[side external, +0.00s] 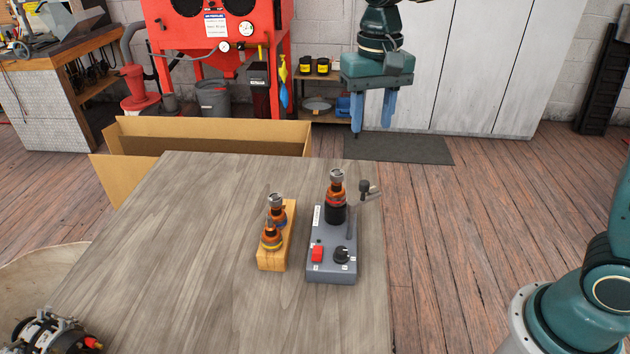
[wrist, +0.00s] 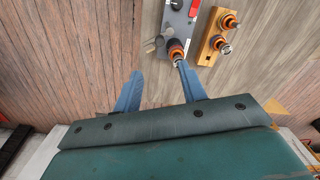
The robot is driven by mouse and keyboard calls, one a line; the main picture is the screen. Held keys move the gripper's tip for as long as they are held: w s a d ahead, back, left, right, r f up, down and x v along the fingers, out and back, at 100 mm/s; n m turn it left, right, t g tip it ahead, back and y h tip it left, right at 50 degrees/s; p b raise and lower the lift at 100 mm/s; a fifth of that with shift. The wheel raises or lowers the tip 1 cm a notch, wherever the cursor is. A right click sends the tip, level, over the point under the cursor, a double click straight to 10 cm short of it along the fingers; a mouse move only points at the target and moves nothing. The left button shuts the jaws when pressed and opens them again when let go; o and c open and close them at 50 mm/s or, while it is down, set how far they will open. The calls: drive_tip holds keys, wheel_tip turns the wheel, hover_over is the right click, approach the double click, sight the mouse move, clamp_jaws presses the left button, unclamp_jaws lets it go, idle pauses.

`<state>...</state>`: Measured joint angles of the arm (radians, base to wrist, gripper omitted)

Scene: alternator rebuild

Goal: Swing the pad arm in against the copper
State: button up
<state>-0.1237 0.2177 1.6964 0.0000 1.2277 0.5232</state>
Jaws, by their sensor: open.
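A grey machine (side external: 331,258) with a red switch (side external: 317,254) and a black knob (side external: 341,255) stands near the table's right edge. A part with a copper band (side external: 336,190) stands upright in its black holder. The pad arm (side external: 363,198), with a dark knob at its top, rises at the machine's right side, tilted outward and apart from the copper. My gripper (side external: 374,110) is open and empty, fingers down, high behind the table's far right corner. In the wrist view the machine (wrist: 179,20) lies ahead of my fingers (wrist: 160,92).
A wooden block (side external: 272,262) holding more copper-banded parts stands left of the machine; it also shows in the wrist view (wrist: 209,47). A cardboard box (side external: 210,133) stands behind the table (side external: 190,225). An alternator assembly (side external: 50,335) sits at front left. The table's left part is clear.

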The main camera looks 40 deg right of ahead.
sight(364, 182)
wheel_tip(364, 182, down, 13)
drive_tip(key=shift+f, duration=0.1)
idle(0.6)
clamp_jaws()
